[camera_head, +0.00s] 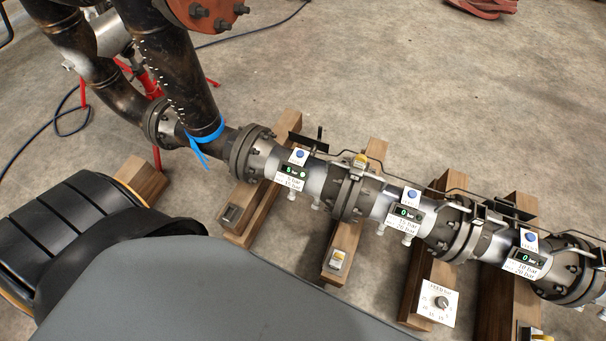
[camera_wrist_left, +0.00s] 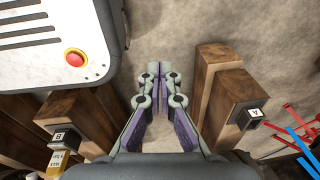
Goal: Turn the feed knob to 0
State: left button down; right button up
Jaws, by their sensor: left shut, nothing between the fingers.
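The feed knob (camera_head: 442,302) is a small dark round knob on a white square dial plate (camera_head: 435,304), fixed to the front end of a wooden beam in the head view. Marks ring the knob, but they are too small to read, and I cannot tell where it points. My left gripper (camera_wrist_left: 160,78) shows in the left wrist view, shut and empty, over bare floor between wooden beams. The knob is not in that view. My left fingers do not show in the head view, and my right gripper is in neither view.
A flanged pipe spool (camera_head: 375,198) with several digital gauges lies across wooden beams (camera_head: 345,245). In the wrist view, a white box with a red button (camera_wrist_left: 75,58) is at upper left, and a beam marked A (camera_wrist_left: 232,105) stands right of my fingers.

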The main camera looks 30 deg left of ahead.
aim_at(441, 302)
jog(key=k+z, duration=0.1)
jog(key=z, duration=0.35)
jog(key=l+z, duration=0.15)
jog(key=z, duration=0.35)
jog(key=k+l+z, duration=0.1)
jog(key=z, duration=0.35)
jog(key=l+u, duration=0.35)
jog(key=l, duration=0.1)
